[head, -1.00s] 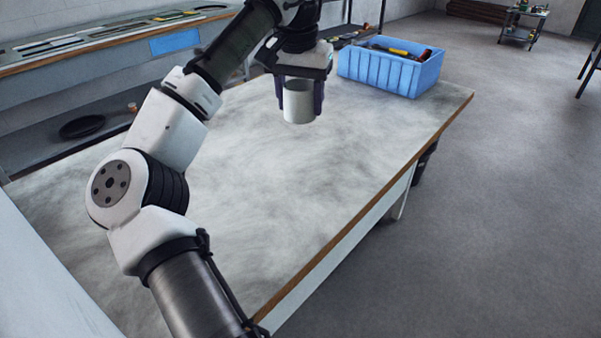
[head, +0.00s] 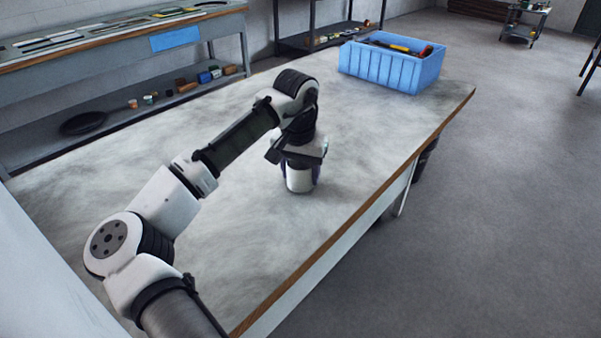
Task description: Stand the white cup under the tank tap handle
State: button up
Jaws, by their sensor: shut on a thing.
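The white cup (head: 299,179) is upright between the fingers of my gripper (head: 300,183), low over the grey-white table top (head: 235,240). My gripper points down and is shut on the cup's sides. The cup's upper part is hidden by the gripper body. I cannot tell whether the cup's base touches the table. No tank or tap handle shows in the head view.
A blue crate (head: 385,72) with tools in it stands at the table's far end. A workbench (head: 110,50) with a lower shelf of small items runs along the back left. The table around the cup is clear. Its right edge (head: 365,193) drops to open floor.

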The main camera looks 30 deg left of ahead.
jog(key=shift+f, duration=0.4)
jog(key=shift+f, duration=0.1)
jog(key=o, duration=1)
